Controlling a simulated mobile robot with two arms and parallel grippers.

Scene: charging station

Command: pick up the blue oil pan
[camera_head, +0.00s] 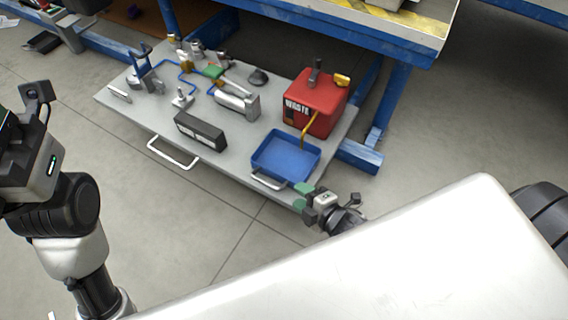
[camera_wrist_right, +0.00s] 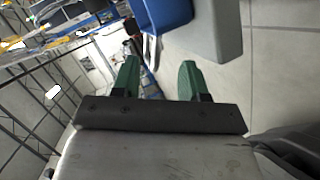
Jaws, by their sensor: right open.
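The blue oil pan (camera_head: 287,156) is a shallow rectangular tray with a light handle at its front. It sits at the front right corner of a grey board in the head view. Part of it shows at the top of the right wrist view (camera_wrist_right: 168,14). My right gripper (camera_head: 302,196) is just in front of the pan's near right side, apart from it. Its two green fingers (camera_wrist_right: 158,78) are spread with nothing between them. My left arm is at the left edge of the head view, and its fingers are not clearly seen.
A red waste can (camera_head: 315,103) with a yellow hose stands behind the pan. A dark box (camera_head: 201,131) and several metal fittings are on the grey board (camera_head: 233,157). A blue-legged bench (camera_head: 392,95) rises behind. The floor in front is clear.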

